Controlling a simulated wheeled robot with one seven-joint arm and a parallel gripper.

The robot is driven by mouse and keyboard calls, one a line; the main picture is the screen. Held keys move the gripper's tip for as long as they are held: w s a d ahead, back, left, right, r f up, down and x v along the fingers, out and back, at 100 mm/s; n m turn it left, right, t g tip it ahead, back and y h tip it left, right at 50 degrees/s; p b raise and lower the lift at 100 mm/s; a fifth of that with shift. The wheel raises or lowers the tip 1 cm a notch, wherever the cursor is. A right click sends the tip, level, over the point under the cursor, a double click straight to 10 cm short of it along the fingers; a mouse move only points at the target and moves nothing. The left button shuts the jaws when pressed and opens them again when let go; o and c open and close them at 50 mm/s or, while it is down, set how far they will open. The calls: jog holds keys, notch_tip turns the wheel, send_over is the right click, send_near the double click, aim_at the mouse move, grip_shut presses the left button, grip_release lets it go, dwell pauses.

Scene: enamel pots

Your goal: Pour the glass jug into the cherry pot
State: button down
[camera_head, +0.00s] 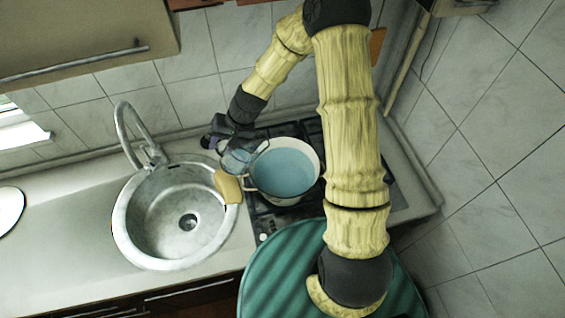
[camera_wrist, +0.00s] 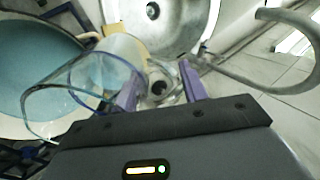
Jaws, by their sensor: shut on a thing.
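The clear glass jug (camera_head: 236,160) is held at the left rim of the wide, pale pot (camera_head: 285,172), which stands on the hob. In the wrist view the jug (camera_wrist: 82,88) looks tilted, its mouth toward the pot (camera_wrist: 35,70). The pot's inside is light blue; I cannot tell whether that is liquid or enamel. No cherry pattern is clear. My gripper (camera_head: 222,138) is shut on the jug; its purple fingers (camera_wrist: 160,88) show beside the glass in the wrist view. No stream of liquid is visible.
A round steel sink (camera_head: 180,222) with a tall tap (camera_head: 128,130) is left of the pot. A small yellowish thing (camera_head: 228,187) lies between them. A green ribbed round surface (camera_head: 285,270) is in front. The tiled wall is close behind.

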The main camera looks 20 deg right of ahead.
jog(key=shift+w+p, duration=0.15)
jog(key=shift+p, duration=0.15)
jog(key=shift+a+h+p, duration=0.35)
jog(key=shift+a+h, duration=0.15)
jog(key=shift+h, duration=0.1)
jog(key=shift+w+a+f+h, duration=0.1)
jog(key=shift+a+f+h, duration=0.1)
jog(key=shift+a+h, duration=0.25)
jog(key=shift+w+a+f+g+h, duration=0.15)
jog(key=shift+a+f+g+h, duration=0.1)
jog(key=shift+a+f+h, duration=0.65)
jog(key=shift+w+a+f+g+h, duration=0.1)
jog(key=shift+a+f+g+h, duration=0.2)
jog(key=shift+f+h, duration=0.55)
jog(key=shift+r, duration=0.2)
notch_tip(320, 180, up, 5)
